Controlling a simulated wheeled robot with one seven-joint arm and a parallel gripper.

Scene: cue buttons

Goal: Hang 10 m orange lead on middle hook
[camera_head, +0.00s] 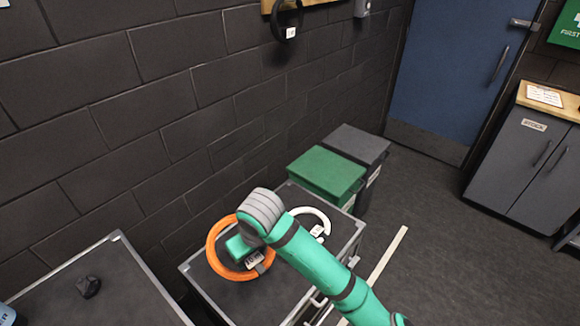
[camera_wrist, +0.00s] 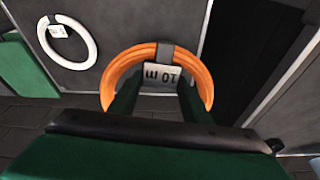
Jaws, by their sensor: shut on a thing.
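The orange lead (camera_head: 212,248) is a coiled ring with a dark band and a white tag. In the wrist view the lead (camera_wrist: 128,60) has its tag reading "10 m" between my fingers. My gripper (camera_wrist: 157,98) is shut on the lead at the banded, tagged part. In the head view my wrist hides part of the ring, over the grey cart top (camera_head: 232,300); I cannot tell whether it is lifted clear. A wooden hook board (camera_head: 330,12) on the wall is cut off at the top edge, with a black lead (camera_head: 276,25) hanging from it. The middle hook is not clearly visible.
A white lead (camera_head: 321,215) with a tag lies on the cart beside the orange one. Green (camera_head: 325,172) and grey (camera_head: 357,143) bins stand behind the cart. A second dark surface (camera_head: 110,285) is at left. A grey cabinet (camera_head: 520,160) stands right.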

